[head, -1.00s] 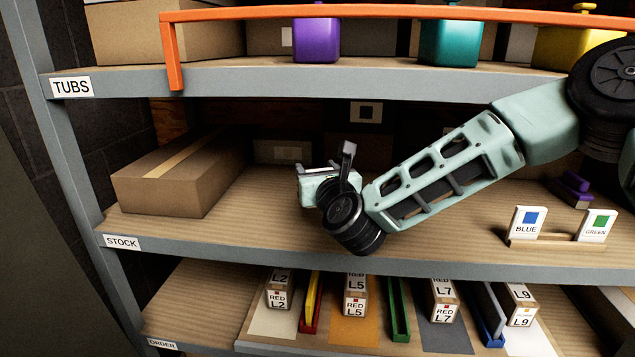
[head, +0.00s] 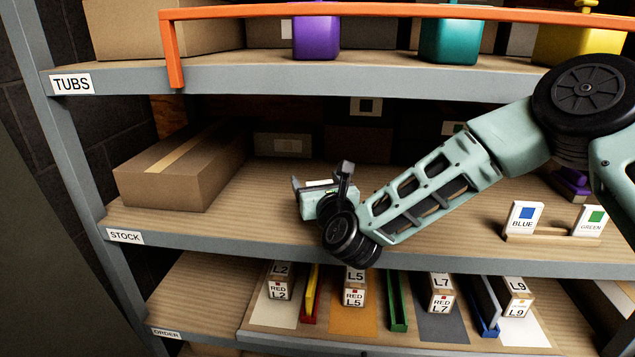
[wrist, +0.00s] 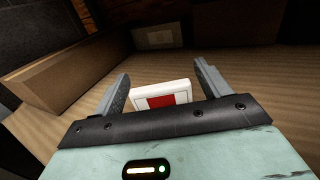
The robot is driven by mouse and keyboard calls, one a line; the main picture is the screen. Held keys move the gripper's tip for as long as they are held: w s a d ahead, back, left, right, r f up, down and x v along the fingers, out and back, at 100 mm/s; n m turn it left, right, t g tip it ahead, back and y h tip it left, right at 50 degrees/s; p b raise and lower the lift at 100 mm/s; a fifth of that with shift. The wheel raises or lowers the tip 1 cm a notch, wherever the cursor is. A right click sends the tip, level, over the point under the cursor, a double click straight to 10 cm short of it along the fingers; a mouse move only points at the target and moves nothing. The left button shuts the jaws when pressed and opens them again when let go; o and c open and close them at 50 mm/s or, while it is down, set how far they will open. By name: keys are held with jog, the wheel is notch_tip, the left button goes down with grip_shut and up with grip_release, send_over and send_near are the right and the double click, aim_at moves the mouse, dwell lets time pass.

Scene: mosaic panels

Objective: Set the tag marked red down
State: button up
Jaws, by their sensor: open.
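The tag marked red (wrist: 161,97) is a white plate with a red square. In the wrist view it stands tilted between the two fingers of my gripper (wrist: 162,84), with a gap on each side. My gripper is open, and the tag's lower edge is hidden behind the gripper's dark front bar. In the head view my gripper (head: 321,180) is over the middle shelf, labelled STOCK (head: 125,237), near the centre of the picture. I cannot make out the red tag clearly there.
A long cardboard box (head: 165,175) lies left of my gripper. A wooden holder (head: 550,238) with the blue tag (head: 524,220) and green tag (head: 590,221) stands at right. Shelf board between is largely clear. An orange rail (head: 400,9) runs along the upper shelf.

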jog(key=shift+r, duration=0.1)
jog(key=b+v, duration=0.3)
jog(key=v, duration=0.9)
jog(key=shift+s+a+n, duration=0.2)
jog(key=shift+a+n, duration=0.1)
jog(key=shift+n, duration=0.1)
jog(key=s+f+n+g+y, duration=0.1)
jog(key=s+f+n+g, duration=0.2)
jog(key=s+n+g, duration=0.65)
jog(key=s+f+n+g, duration=0.2)
jog(key=s+f+n, duration=0.15)
jog(key=n, duration=1.05)
jog(key=s+d+r+n+g+h, duration=0.1)
jog(key=s+d+n+g+h, duration=0.4)
jog(key=s+d+n, duration=1)
jog(key=shift+d+r+h, duration=0.25)
jog(key=shift+d+h, duration=0.4)
jog(key=shift+h, duration=0.25)
jog(key=shift+s, duration=0.1)
